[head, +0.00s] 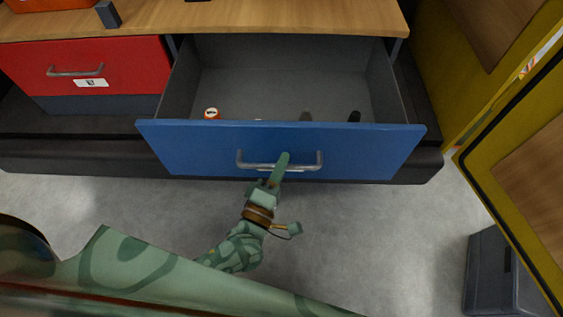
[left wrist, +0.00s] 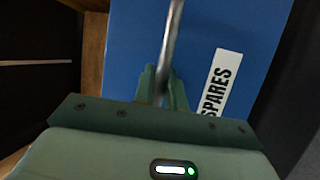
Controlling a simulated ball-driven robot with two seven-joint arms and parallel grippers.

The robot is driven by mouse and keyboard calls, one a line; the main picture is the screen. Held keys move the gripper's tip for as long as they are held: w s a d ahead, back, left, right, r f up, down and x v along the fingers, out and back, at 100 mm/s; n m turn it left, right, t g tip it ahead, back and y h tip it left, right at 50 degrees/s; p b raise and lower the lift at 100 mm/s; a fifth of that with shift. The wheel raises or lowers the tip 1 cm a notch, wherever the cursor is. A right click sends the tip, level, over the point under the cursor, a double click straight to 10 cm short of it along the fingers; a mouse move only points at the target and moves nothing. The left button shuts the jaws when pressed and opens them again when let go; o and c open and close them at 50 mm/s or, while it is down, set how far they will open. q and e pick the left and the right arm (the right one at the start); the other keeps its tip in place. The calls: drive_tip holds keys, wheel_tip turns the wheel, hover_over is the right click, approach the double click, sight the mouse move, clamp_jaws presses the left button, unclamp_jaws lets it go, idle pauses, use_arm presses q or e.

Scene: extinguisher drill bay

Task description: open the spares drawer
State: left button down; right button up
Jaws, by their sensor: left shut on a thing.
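The spares drawer has a blue front (head: 365,150) and stands well out from the bench, its grey inside in view. A few small items lie in it, among them an orange and white one (head: 211,113) and a dark one (head: 354,116). My left gripper (head: 279,165) is shut on the drawer's metal bar handle (head: 308,165). In the left wrist view the fingers (left wrist: 162,88) close around the bar (left wrist: 170,45), beside a white label (left wrist: 219,80) reading SPARES. My right gripper is not in view.
A red drawer (head: 115,72) is shut at the left. The wooden bench top (head: 270,17) lies above. A yellow panel (head: 530,130) and a dark grey bin (head: 490,270) stand at the right. Grey floor (head: 360,240) is clear in front of the blue drawer.

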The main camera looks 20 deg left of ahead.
use_arm(q)
drive_tip(key=c, duration=1.5)
unclamp_jaws()
drive_tip(key=shift+o, duration=0.2)
drive_tip(key=v, duration=1.6)
drive_tip(key=shift+p, duration=0.35)
drive_tip(key=shift+s+f, duration=0.15)
drive_tip(key=shift+f, duration=0.05)
